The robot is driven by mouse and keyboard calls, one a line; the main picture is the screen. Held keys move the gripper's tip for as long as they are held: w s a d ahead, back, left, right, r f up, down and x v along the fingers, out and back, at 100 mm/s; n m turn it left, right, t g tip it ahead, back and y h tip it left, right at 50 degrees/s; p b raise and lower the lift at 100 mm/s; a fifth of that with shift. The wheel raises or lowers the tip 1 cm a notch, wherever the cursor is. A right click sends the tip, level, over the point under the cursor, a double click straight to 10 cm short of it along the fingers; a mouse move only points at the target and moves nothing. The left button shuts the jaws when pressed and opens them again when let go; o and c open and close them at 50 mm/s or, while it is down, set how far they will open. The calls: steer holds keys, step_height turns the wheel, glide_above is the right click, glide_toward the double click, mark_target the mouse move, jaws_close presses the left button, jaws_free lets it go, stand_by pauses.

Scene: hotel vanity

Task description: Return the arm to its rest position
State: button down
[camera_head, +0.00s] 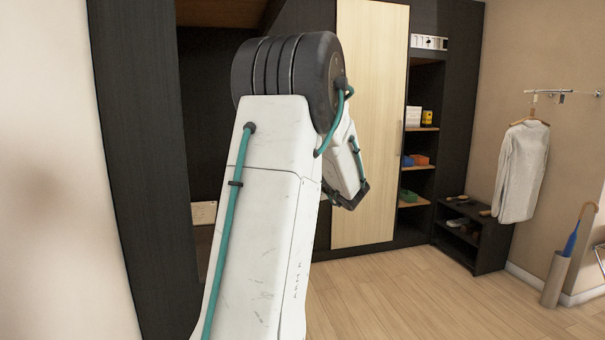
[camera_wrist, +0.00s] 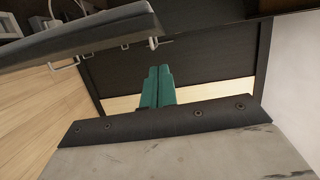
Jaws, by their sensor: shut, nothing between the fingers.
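My arm fills the middle of the head view, with its white link upright and its black joint at the top. The forearm is partly hidden behind that link and points down and away. My gripper (camera_wrist: 158,72) shows in the wrist view as two teal fingers lying side by side. They are shut with nothing between them. In the head view the gripper cannot be made out behind the arm.
A dark wardrobe with a pale wood door (camera_head: 368,120) stands behind my arm. Open shelves (camera_head: 421,130), a low shoe rack (camera_head: 473,235), a hanging white shirt (camera_head: 522,170) and an umbrella stand (camera_head: 554,279) are to the right. The wood floor (camera_head: 420,295) in front is clear.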

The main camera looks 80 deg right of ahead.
steer(key=v, duration=0.7)
steer(key=shift+s+d, duration=0.15)
steer(key=shift+s, duration=0.3)
